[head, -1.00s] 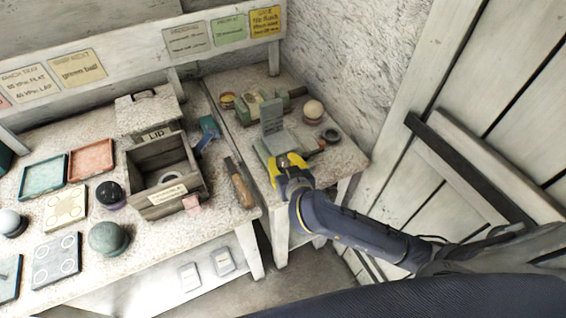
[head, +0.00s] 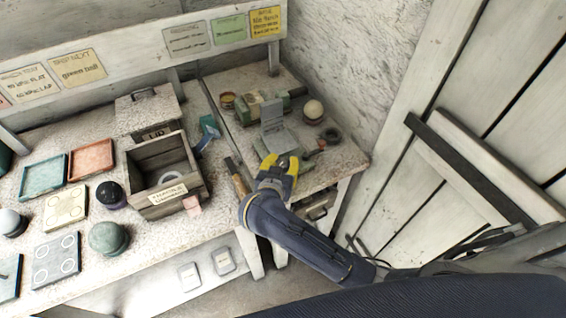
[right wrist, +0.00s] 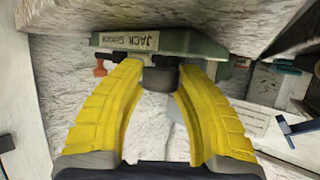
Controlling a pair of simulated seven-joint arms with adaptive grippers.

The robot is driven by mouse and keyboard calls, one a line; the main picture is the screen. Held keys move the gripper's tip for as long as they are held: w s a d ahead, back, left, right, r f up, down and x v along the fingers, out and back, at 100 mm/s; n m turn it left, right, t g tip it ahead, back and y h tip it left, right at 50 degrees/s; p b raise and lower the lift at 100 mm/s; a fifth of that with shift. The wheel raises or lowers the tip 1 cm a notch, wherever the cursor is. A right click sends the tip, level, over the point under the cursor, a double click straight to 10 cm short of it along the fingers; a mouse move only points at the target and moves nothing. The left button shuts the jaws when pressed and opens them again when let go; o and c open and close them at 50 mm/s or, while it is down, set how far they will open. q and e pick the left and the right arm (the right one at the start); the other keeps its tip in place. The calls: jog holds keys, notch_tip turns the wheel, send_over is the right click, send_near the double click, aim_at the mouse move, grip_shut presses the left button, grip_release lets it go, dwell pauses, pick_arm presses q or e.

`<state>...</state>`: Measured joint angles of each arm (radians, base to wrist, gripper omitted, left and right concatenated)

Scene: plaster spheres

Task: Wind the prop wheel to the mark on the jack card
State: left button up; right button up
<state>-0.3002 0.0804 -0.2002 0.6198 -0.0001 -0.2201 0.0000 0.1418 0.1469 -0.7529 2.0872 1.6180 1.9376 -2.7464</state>
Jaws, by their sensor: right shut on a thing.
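The jack is a grey-green device with a raised upright plate (head: 273,115), standing on the right-hand bench in the head view. Its front edge, lettered JACK, shows in the right wrist view (right wrist: 180,42). A dark round knob, seemingly the prop wheel (right wrist: 160,79), sticks out of that front edge. My right gripper (head: 281,162) has yellow fingers and is shut on this knob, one finger on each side; it fills the lower right wrist view (right wrist: 160,88). The wheel is hidden in the head view. Which wall card is the jack card I cannot tell. My left gripper is out of view.
Grey, green and yellow cards (head: 265,20) hang on the rail behind. A pale ball (head: 313,110) and a dark ring (head: 331,136) lie right of the jack. A wooden-handled tool (head: 238,178) and an open wooden box (head: 165,175) are to the left.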

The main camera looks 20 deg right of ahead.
jog(key=shift+h, duration=0.3)
jog(key=o, duration=1.2)
jog(key=v, duration=1.2)
jog(key=shift+r, duration=0.1)
jog(key=shift+o, duration=0.2)
